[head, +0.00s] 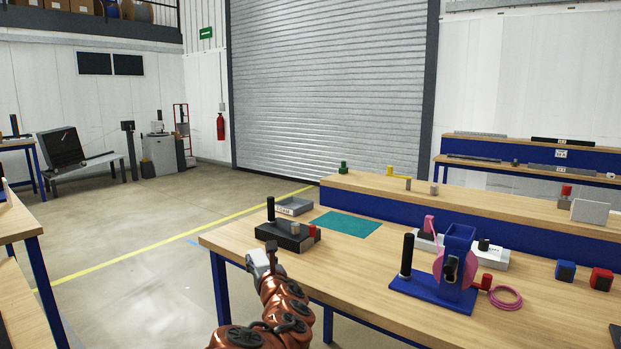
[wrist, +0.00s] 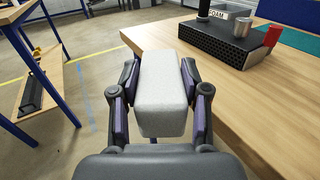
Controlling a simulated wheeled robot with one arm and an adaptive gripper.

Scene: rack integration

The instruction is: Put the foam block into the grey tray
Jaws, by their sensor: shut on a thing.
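The foam block is a light grey block (wrist: 162,90). My gripper (wrist: 160,98) is shut on it, with one finger pad on each side. In the head view my gripper (head: 268,258) shows at the near left edge of the wooden table, with part of the pale block at its left. In the wrist view the block appears beside the table edge, with floor behind it. The grey tray (head: 294,206), labelled FOAM, stands at the table's far left edge, beyond a black box. In the wrist view the box hides most of the tray, and only its label part (wrist: 217,14) shows.
The black perforated box (head: 287,236), with a dark upright post, a grey cylinder and a red piece on it, stands between my gripper and the tray. A green mat (head: 346,224) lies to the right. A blue fixture (head: 456,262) stands further right. Bare tabletop lies between.

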